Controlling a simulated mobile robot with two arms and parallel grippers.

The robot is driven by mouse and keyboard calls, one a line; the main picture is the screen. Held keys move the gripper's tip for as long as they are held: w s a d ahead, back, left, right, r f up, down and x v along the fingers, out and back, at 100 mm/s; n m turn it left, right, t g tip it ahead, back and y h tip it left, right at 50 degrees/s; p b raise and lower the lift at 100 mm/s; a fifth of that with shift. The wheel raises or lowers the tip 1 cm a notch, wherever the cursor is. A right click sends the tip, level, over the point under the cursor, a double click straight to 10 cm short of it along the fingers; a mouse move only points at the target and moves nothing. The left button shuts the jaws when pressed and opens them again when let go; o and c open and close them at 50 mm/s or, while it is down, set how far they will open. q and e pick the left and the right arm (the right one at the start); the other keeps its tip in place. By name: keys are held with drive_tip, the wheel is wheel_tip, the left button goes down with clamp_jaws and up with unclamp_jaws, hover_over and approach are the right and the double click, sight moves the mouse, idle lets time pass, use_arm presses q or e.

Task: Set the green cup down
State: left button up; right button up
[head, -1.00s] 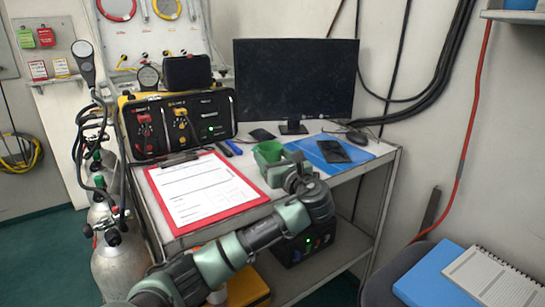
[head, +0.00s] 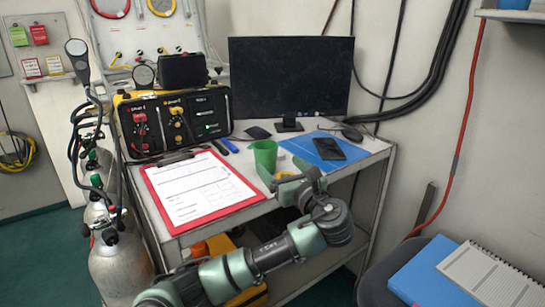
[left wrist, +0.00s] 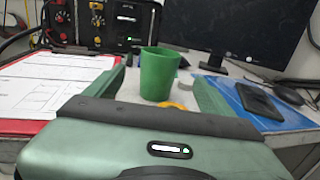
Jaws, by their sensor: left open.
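The green cup (head: 264,155) stands upright on the white desk top (head: 240,222), behind the clipboard's right edge. My left gripper (head: 289,174) is open and empty at the desk's front edge, in front of the cup and a little to its right. In the left wrist view the cup (left wrist: 159,76) shows upright between and beyond the two spread green fingers, with a gap on each side. My right gripper is not in view.
A red clipboard (head: 151,186) with white paper lies left of the cup. A blue folder (head: 302,149) with a dark phone (head: 327,149) lies to its right. The monitor (head: 290,78) stands behind. A small orange-yellow ring (left wrist: 174,105) lies near the cup.

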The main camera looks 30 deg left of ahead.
use_arm(q)
drive_tip(key=v, duration=0.4)
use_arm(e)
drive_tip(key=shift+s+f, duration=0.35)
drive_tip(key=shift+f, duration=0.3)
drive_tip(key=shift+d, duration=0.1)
